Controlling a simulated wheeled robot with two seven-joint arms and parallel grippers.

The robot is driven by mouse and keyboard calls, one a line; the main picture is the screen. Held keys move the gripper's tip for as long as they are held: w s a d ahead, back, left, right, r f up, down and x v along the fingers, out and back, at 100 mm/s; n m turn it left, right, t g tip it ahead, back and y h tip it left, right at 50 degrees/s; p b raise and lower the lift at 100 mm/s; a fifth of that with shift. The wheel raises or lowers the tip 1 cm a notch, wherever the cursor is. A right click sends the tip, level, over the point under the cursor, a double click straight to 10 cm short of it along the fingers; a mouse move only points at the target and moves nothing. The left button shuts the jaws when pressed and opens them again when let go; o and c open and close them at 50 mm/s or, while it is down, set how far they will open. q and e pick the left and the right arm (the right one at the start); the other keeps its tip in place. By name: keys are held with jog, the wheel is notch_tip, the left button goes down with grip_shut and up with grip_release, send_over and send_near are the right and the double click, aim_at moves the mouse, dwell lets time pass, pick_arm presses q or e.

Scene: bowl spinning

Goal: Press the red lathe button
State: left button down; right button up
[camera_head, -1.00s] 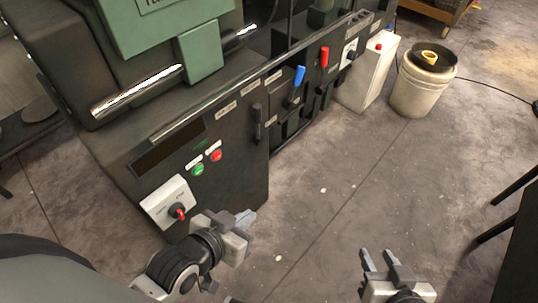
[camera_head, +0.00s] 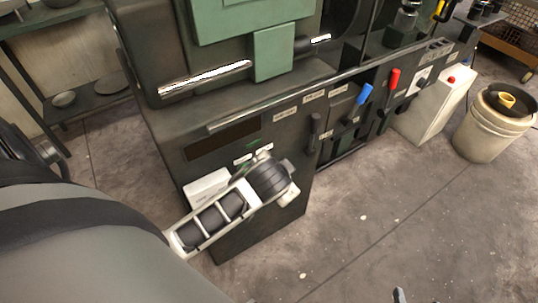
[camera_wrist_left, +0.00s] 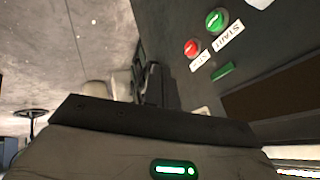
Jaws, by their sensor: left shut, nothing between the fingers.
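The red lathe button (camera_wrist_left: 191,47), labelled STOP, shows in the left wrist view on the dark panel, beside the green START button (camera_wrist_left: 215,20). In the head view my left arm hides the red button. I cannot see contact with the button. In the head view my left wrist is in front of the lathe panel (camera_head: 240,240). Of my right gripper (camera_head: 399,295), only a fingertip shows at the bottom edge.
A blue lever (camera_head: 365,93) and a red lever (camera_head: 394,78) stick out to the right. A pale box (camera_head: 437,108) and a bucket (camera_head: 488,130) stand farther right. The floor in front is clear.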

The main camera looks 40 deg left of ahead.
pick_arm(q)
jog(key=shift+w+a+r+y, duration=0.2)
jog(key=shift+a+y, duration=0.1)
jog(key=shift+a, duration=0.15)
pick_arm(e)
jog(key=shift+s, duration=0.15)
pick_arm(q)
jog(key=w+a+f+b, duration=0.2)
jog(key=w+a+f, duration=0.4)
jog(key=f, duration=0.2)
jog(key=shift+w+a+b, duration=0.25)
jog(key=shift+w+b, duration=0.15)
pick_arm(e)
jog(key=shift+f, duration=0.65)
pick_arm(q)
jog(key=shift+a, duration=0.1)
pick_arm(e)
jog(key=shift+r, duration=0.15)
